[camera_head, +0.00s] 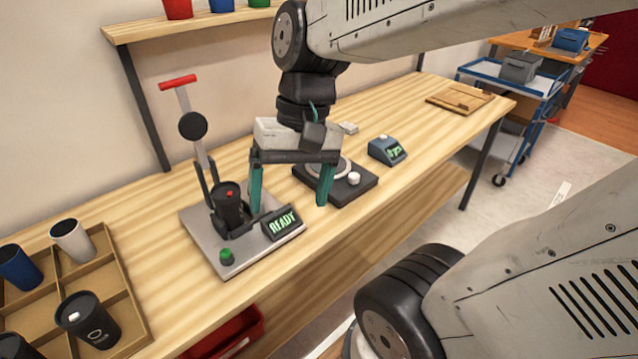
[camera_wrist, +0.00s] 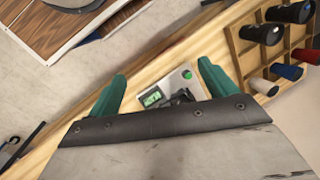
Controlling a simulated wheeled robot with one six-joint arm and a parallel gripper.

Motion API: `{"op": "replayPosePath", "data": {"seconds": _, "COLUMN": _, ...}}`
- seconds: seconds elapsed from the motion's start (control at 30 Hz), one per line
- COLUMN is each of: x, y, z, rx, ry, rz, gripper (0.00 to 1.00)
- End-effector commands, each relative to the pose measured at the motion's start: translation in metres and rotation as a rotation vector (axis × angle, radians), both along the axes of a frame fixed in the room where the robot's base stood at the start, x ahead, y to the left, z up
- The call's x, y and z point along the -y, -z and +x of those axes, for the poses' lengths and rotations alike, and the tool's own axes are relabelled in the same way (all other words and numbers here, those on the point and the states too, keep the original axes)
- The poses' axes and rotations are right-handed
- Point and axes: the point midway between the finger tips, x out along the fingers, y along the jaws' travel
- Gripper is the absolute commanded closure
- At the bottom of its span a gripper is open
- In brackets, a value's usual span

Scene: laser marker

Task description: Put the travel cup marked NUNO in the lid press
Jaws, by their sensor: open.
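The lid press (camera_head: 195,215) stands on the bench with its red-handled lever up, and its display reads READY. A black cup (camera_head: 229,205) with a small red spot on top stands upright in the press; I can read no name on it. My gripper (camera_head: 291,196) is open and empty, just right of this cup, with its left finger close beside it. In the wrist view my gripper (camera_wrist: 163,88) spans the press base, its display (camera_wrist: 151,97) and its green button (camera_wrist: 187,74). No name NUNO is legible on any cup.
A divided wooden tray (camera_head: 120,275) at lower left holds a blue cup (camera_head: 18,266), a white cup (camera_head: 73,241) and a black cup (camera_head: 89,321) with a round mark. Right of the press stand a dark round-plate device (camera_head: 362,184) and a blue display box (camera_head: 387,150).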

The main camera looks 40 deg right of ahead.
Motion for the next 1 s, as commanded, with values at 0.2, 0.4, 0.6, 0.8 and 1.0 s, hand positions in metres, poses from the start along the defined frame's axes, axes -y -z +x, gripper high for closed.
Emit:
{"op": "replayPosePath", "data": {"seconds": 0.2, "x": 0.019, "y": -0.014, "z": -0.034, "rx": 0.162, "ry": -0.250, "rz": -0.217, "gripper": 0.16}}
{"op": "replayPosePath", "data": {"seconds": 0.4, "x": 0.026, "y": -0.017, "z": -0.041, "rx": 0.199, "ry": -0.312, "rz": -0.278, "gripper": 0.16}}
{"op": "replayPosePath", "data": {"seconds": 0.6, "x": 0.026, "y": -0.017, "z": -0.041, "rx": 0.198, "ry": -0.311, "rz": -0.278, "gripper": 0.16}}
{"op": "replayPosePath", "data": {"seconds": 0.8, "x": 0.026, "y": -0.018, "z": -0.041, "rx": 0.198, "ry": -0.310, "rz": -0.277, "gripper": 0.16}}
{"op": "replayPosePath", "data": {"seconds": 1.0, "x": 0.026, "y": -0.017, "z": -0.040, "rx": 0.198, "ry": -0.309, "rz": -0.277, "gripper": 0.16}}
